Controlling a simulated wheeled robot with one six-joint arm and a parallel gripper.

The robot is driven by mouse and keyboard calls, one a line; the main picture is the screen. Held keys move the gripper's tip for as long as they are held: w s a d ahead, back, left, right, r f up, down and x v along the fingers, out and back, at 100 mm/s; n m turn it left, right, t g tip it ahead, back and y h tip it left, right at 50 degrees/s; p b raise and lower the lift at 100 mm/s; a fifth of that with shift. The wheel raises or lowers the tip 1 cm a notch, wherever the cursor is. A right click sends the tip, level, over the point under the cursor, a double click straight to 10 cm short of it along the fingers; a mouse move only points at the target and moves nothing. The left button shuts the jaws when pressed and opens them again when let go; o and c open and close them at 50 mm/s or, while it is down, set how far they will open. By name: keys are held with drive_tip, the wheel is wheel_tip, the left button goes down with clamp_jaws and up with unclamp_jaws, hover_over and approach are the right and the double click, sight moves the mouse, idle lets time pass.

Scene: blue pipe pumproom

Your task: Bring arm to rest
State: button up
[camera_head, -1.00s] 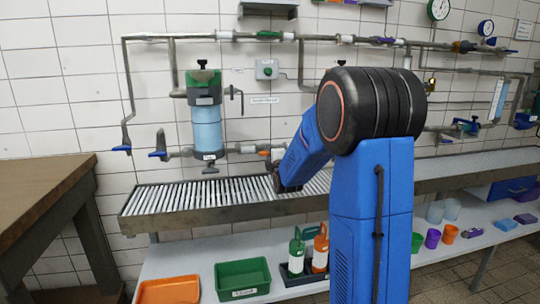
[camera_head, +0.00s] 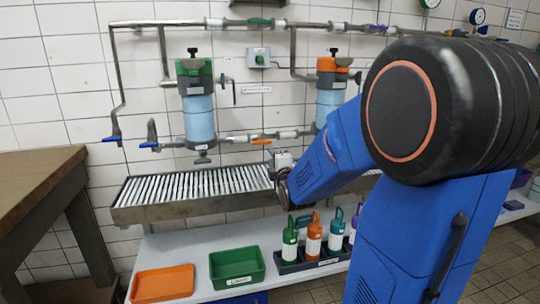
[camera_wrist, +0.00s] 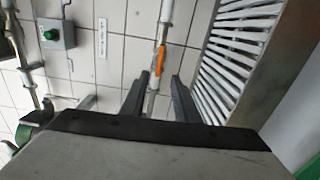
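My blue arm (camera_head: 345,150) with its large black joint fills the right side of the head view. My gripper (camera_wrist: 160,80) shows in the wrist view with its two dark fingers apart and nothing between them. Past the fingertips are a wall pipe and its orange valve handle (camera_wrist: 159,60). In the head view the wrist end (camera_head: 281,185) is over the roller conveyor (camera_head: 160,213), partly hidden behind my arm; the fingers cannot be made out there.
Two blue filter housings, a green-topped one (camera_head: 199,115) and an orange-topped one (camera_head: 330,95), hang on the wall pipes. Below are an orange tray (camera_head: 163,282), a green tray (camera_head: 237,268) and several bottles in a black caddy (camera_head: 290,266). A wooden table (camera_head: 35,180) stands left.

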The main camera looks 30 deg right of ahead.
drive_tip(key=shift+s+a, duration=0.2)
drive_tip(key=shift+s, duration=0.4)
drive_tip(key=s+a+f+m+g+y, duration=0.2)
drive_tip(key=s+a+m+g, duration=0.15)
drive_tip(key=s+a, duration=0.2)
drive_tip(key=s+a+f+m+g+y, duration=0.1)
drive_tip(key=s+a+f+m+g, duration=0.3)
drive_tip(key=s, duration=0.3)
drive_tip(key=s+a+f+m+g, duration=0.1)
drive_tip(key=s+a+m, duration=0.1)
drive_tip(key=s, duration=0.5)
drive_tip(key=s+a+f+m+g+y, duration=0.1)
drive_tip(key=s+a+m+g, duration=0.1)
drive_tip(key=s, duration=0.6)
drive_tip(key=s+a+f+m+g+y, duration=0.1)
drive_tip(key=s+a+m+g, duration=0.1)
drive_tip(key=s, duration=0.5)
drive_tip(key=shift+s+a+f+m, duration=0.4)
drive_tip(key=shift+a+m, duration=0.45)
drive_tip(key=shift+a, duration=0.2)
